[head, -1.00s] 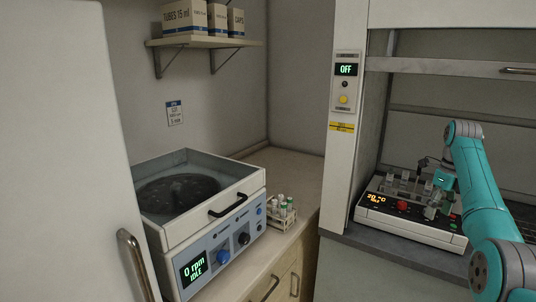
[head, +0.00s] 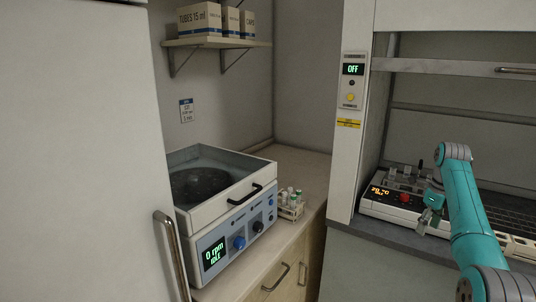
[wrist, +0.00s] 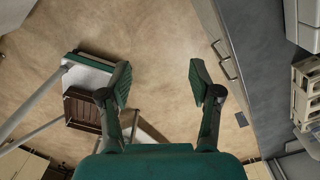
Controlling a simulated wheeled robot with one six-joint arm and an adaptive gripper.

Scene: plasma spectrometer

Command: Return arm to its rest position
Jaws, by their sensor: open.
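My teal arm reaches up from the lower right in the head view, with my gripper (head: 428,216) at the front edge of the fume hood, in front of the heating block. In the wrist view my gripper (wrist: 160,85) is open, its two fingers wide apart with nothing between them. Below it the wrist view shows the tan floor (wrist: 150,45). The heating block (head: 376,205) stands in the hood with several tubes in its top and an orange display. My arm hides part of the hood's inside.
The centrifuge (head: 238,225) stands open on the left counter, reading 0 rpm. A tube rack (head: 290,206) stands to its right. The hood panel (head: 353,70) reads OFF. A pale rack (head: 519,243) lies right of my arm. A cabinet (wrist: 220,40) shows beside the gripper in the wrist view.

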